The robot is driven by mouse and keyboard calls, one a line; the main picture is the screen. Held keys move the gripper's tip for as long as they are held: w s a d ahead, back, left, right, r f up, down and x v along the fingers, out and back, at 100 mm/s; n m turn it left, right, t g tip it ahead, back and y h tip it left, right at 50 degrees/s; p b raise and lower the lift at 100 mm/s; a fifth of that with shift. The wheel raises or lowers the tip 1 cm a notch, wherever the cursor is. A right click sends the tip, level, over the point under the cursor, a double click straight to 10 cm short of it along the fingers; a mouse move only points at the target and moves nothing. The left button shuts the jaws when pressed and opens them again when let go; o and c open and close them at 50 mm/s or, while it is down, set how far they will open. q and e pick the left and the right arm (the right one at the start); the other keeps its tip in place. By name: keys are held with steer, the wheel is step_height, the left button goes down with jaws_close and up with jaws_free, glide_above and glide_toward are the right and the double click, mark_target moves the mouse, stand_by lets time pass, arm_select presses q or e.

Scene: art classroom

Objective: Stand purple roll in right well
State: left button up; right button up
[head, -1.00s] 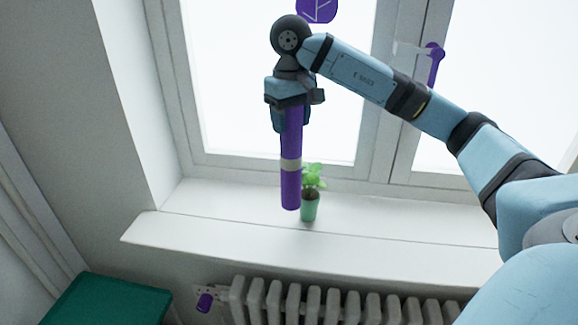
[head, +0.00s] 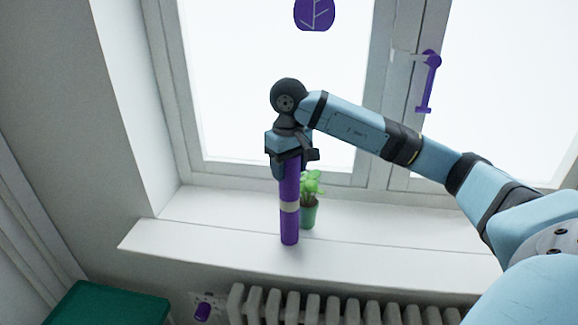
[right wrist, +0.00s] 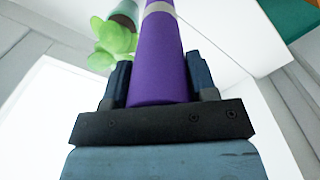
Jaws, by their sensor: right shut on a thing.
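The purple roll (head: 289,221), with a pale band around it, hangs upright below my right gripper (head: 287,170). My right gripper is shut on its upper end. In the head view the roll's lower end overlaps the white windowsill; I cannot tell whether it touches it. The right wrist view shows the roll (right wrist: 158,62) between the two fingers of the gripper (right wrist: 160,85). No well shows in either view. My left gripper is not in view.
A small plant in a green pot (head: 309,214) stands on the windowsill (head: 400,251), just right of and behind the roll. A radiator (head: 330,305) is below the sill. A green surface (head: 110,305) is at lower left. The sill's left part is clear.

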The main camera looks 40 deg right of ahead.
steer(key=shift+f, duration=0.15)
steer(key=o, duration=1.3)
